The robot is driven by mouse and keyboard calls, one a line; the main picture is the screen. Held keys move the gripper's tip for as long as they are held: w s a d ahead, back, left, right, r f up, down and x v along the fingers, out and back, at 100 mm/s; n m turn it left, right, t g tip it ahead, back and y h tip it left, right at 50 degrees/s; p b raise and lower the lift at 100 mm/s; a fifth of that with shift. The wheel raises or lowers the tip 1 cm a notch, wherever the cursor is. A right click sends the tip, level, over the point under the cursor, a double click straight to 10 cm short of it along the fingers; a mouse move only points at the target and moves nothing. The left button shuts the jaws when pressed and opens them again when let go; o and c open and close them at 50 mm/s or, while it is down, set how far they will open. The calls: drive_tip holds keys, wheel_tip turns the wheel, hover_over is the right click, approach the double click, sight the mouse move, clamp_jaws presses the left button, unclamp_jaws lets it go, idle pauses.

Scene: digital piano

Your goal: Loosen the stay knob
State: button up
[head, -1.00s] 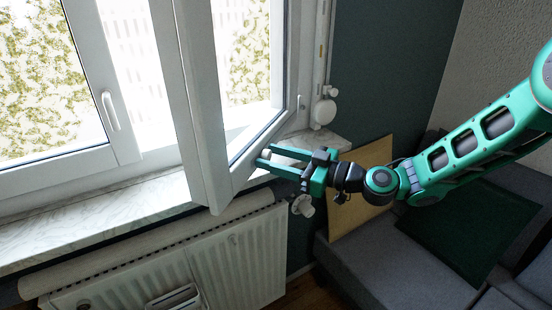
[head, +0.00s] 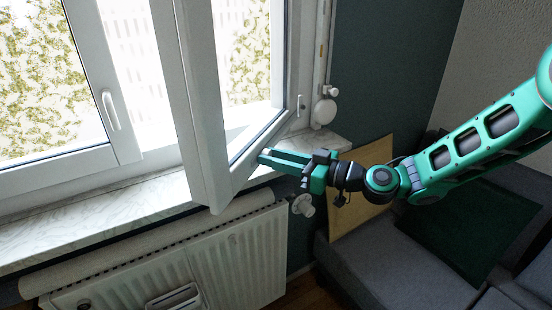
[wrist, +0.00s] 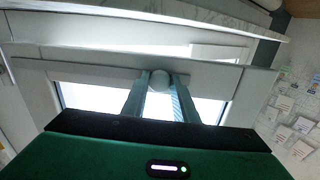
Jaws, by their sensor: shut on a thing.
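The stay knob (wrist: 160,80) is a pale round knob by the lower edge of the open window sash (head: 205,160). In the wrist view it sits between the two fingertips of my gripper (wrist: 161,88). In the head view my gripper (head: 264,157) reaches in from the right, low beside the sash and above the sill, with its green fingers drawn together. It is shut on the knob. The knob itself is hidden by the fingers in the head view, and I cannot tell how far it is turned.
The marble sill (head: 90,228) runs under the window. A white radiator (head: 235,255) stands below, with a round valve (head: 302,205) at its right end. A wooden board (head: 365,185) leans near a grey sofa (head: 400,245). The closed left window has a handle (head: 111,110).

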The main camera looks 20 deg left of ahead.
drive_tip(key=shift+w+d, duration=0.1)
drive_tip(key=shift+w, duration=0.1)
drive_tip(key=o, duration=1)
drive_tip(key=shift+s, duration=0.1)
drive_tip(key=d, duration=0.3)
drive_tip(key=s+d, duration=0.1)
drive_tip(key=d, duration=0.6)
drive_tip(key=shift+s+d, duration=0.2)
drive_tip(key=shift+d, duration=0.15)
